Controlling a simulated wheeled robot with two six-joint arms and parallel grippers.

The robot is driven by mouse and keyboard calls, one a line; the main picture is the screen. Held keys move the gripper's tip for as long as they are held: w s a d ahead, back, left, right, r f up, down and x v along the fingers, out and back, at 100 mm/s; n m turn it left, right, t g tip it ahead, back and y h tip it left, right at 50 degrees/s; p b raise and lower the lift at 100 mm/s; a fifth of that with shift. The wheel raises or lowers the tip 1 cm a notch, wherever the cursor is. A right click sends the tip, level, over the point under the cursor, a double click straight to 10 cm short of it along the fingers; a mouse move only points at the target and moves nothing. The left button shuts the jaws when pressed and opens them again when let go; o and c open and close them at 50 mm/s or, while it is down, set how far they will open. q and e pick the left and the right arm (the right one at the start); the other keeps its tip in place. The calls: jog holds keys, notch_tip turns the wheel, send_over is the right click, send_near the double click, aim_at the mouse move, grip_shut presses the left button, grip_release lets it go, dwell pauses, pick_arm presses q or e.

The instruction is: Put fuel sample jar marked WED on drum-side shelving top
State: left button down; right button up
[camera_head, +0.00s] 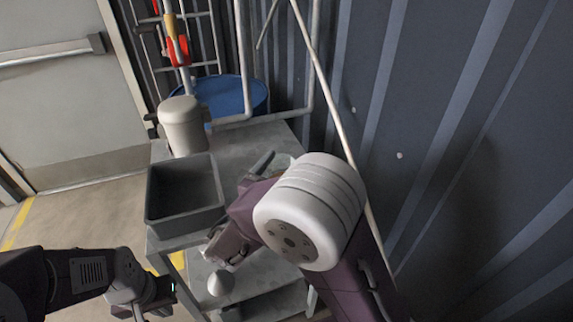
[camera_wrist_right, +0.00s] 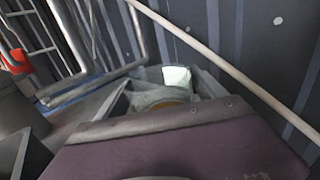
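A jar (camera_wrist_right: 155,97) of greyish-green glass with a white label shows in the right wrist view, between the fingers of my right gripper (camera_wrist_right: 165,90). The writing on the label cannot be read. In the head view the right gripper (camera_head: 275,163) is over the right part of the grey metal shelving top (camera_head: 240,141), mostly hidden by my white arm joint. I cannot tell whether its fingers press on the jar, or whether the jar touches the top. My left gripper (camera_head: 150,302) is low at the left, away from the shelving; its finger gap is unclear.
A grey open bin (camera_head: 185,195) stands at the shelving's left front, with a pale cylinder (camera_head: 183,125) behind it. A blue drum (camera_head: 230,95) stands behind. A pale pipe (camera_head: 325,80) and the corrugated wall (camera_head: 430,110) bound the right side. A pale cone-shaped thing (camera_head: 221,283) is lower down.

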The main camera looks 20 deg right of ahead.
jog(key=shift+r, duration=0.3)
jog(key=p+v, duration=0.1)
jog(key=v, duration=1.1)
jog(key=shift+f, duration=0.1)
